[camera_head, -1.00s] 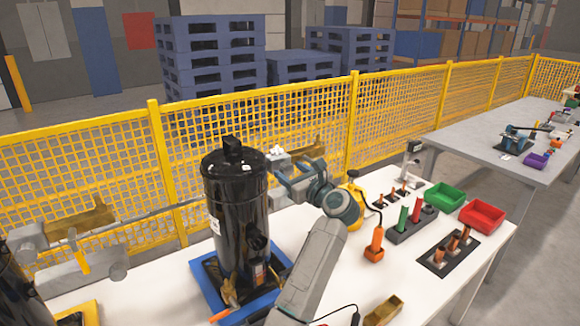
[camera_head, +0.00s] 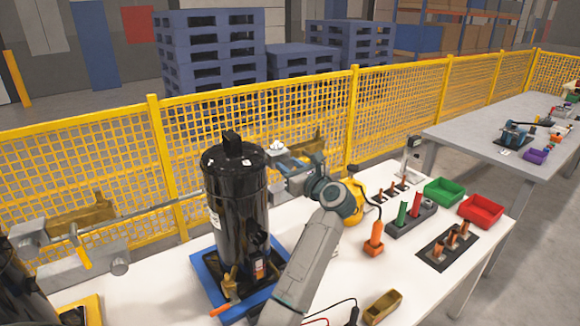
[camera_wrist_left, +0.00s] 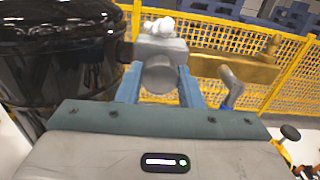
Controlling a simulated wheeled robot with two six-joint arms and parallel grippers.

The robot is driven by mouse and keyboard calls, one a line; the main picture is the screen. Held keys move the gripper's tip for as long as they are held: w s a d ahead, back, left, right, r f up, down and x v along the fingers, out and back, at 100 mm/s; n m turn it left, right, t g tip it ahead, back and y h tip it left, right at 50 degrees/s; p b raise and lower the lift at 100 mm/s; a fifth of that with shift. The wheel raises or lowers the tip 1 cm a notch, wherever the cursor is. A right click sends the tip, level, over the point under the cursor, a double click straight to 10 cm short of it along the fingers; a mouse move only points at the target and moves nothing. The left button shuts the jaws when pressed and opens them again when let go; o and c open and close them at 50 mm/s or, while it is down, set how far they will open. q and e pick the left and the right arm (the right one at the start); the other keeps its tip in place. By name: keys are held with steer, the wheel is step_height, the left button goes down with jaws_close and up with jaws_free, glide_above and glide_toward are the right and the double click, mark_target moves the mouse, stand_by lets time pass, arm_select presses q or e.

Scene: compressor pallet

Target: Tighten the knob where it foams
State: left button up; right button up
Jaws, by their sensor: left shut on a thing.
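The black compressor (camera_head: 238,205) stands upright on a blue pallet (camera_head: 207,272). White foam (camera_head: 276,147) sits on a grey fitting just right of its upper part; the foam also shows at the top of the left wrist view (camera_wrist_left: 160,26). My left gripper (camera_head: 290,163) is at this fitting, seen from behind in the head view. In the left wrist view, its blue fingers (camera_wrist_left: 160,84) stand on both sides of a round grey knob (camera_wrist_left: 158,74) and are shut on it, below the foam. The knob is mostly hidden in the head view. My right gripper is not in view.
A pipe with a brass valve (camera_head: 80,218) runs left of the compressor. A yellow mesh fence (camera_head: 400,110) stands behind.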

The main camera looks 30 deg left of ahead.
arm_select(q)
steer(key=m+p, duration=0.2)
steer(key=m, duration=0.2)
steer(key=shift+r+m, duration=0.15)
steer(key=shift+m, duration=0.15)
steer(key=m+p, duration=0.4)
steer(key=shift+r+m, duration=0.1)
steer(key=shift+m, duration=0.2)
steer(key=m+p, duration=0.8)
steer(key=shift+m+p, duration=0.4)
steer(key=shift+f+m+p, duration=0.25)
steer(key=shift+m+p, duration=1.1)
steer(key=shift+m, duration=0.15)
steer(key=o, duration=1)
steer(key=shift+c, duration=0.2)
